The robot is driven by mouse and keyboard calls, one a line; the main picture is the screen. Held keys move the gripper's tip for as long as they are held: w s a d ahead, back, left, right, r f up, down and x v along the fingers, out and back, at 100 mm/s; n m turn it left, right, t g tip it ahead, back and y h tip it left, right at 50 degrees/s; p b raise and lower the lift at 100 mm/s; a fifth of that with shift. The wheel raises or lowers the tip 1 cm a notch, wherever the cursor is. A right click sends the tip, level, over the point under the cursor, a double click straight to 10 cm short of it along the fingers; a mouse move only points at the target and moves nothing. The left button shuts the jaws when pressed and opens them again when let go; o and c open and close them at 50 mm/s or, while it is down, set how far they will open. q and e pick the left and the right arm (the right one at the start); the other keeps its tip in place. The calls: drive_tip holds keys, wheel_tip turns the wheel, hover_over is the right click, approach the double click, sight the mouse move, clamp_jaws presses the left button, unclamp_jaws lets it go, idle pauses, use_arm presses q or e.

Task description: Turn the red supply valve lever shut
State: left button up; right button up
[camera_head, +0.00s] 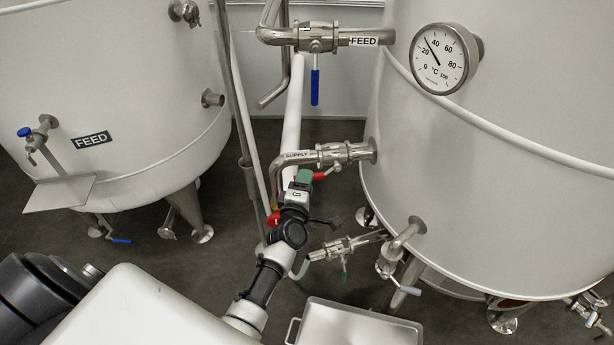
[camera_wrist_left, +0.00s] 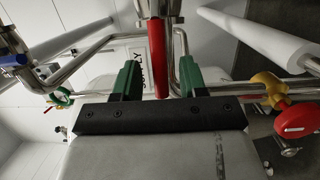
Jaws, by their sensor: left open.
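The supply valve (camera_head: 335,153) sits on the steel pipe marked SUPPLY, at the right tank's wall. Its red lever (camera_head: 318,176) shows just right of my left gripper (camera_head: 304,175) in the head view, partly hidden by a green finger. In the left wrist view the red lever (camera_wrist_left: 158,58) reaches down between the two green fingers of my left gripper (camera_wrist_left: 160,74). The fingers are spread, with a visible gap on each side of the lever. My right gripper is not in view.
A FEED valve with a blue lever (camera_head: 315,87) hangs above. A red oval handle (camera_wrist_left: 298,120) on a yellow fitting is right of the gripper in the wrist view. A thermometer (camera_head: 440,58) is on the right tank (camera_head: 520,190). A metal tray (camera_head: 358,325) lies below.

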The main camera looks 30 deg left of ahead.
use_arm(q)
drive_tip(key=shift+x, duration=1.15)
clamp_jaws()
